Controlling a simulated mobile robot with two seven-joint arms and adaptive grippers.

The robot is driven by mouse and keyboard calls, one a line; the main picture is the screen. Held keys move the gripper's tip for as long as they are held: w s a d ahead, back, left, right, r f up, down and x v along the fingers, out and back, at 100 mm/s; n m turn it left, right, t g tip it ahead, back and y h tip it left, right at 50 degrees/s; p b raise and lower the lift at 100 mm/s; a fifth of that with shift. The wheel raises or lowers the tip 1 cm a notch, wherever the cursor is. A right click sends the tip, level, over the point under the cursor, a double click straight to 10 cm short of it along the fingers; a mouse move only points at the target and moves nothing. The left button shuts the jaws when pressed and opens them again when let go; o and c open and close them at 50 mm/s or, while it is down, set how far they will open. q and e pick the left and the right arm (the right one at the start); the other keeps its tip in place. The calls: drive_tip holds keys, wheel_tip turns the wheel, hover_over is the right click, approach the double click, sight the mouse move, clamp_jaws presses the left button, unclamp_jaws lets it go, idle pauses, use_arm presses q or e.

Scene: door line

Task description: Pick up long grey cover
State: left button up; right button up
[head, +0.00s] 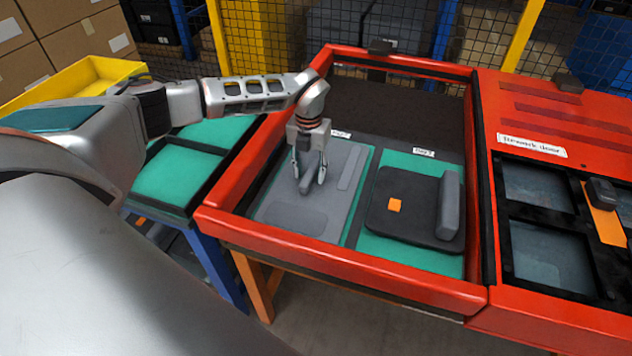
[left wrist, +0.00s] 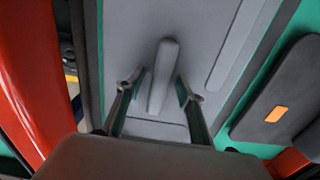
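A long grey panel (head: 293,222), which I take to be the cover, lies flat on the green mat in the left bay of the red-framed station. It also fills much of the left wrist view (left wrist: 215,30). A raised grey bar (left wrist: 163,75) stands out from its face. My left gripper (head: 307,180) points down over the panel. Its fingers are open, one on each side of the bar, with a visible gap on both sides. It also shows in the left wrist view (left wrist: 160,88). My right gripper is not in view.
A dark panel with an orange square (head: 394,205) and a grey block (head: 449,205) lies in the right bay. Red frame walls (head: 340,262) surround both bays. A red unit with dark windows (head: 551,258) adjoins at right; a yellow bin (head: 75,80) stands left.

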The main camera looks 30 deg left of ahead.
use_arm(q)
drive_tip(key=shift+f, duration=0.1)
clamp_jaws()
idle(0.4)
drive_tip(key=shift+r, duration=0.2)
wheel_tip(320, 180, up, 20)
drive_tip(key=p, duration=0.2)
wheel_tip(320, 180, up, 5)
drive_tip(key=p, duration=0.5)
hover_over(310, 171)
drive_tip(key=shift+r, duration=0.1)
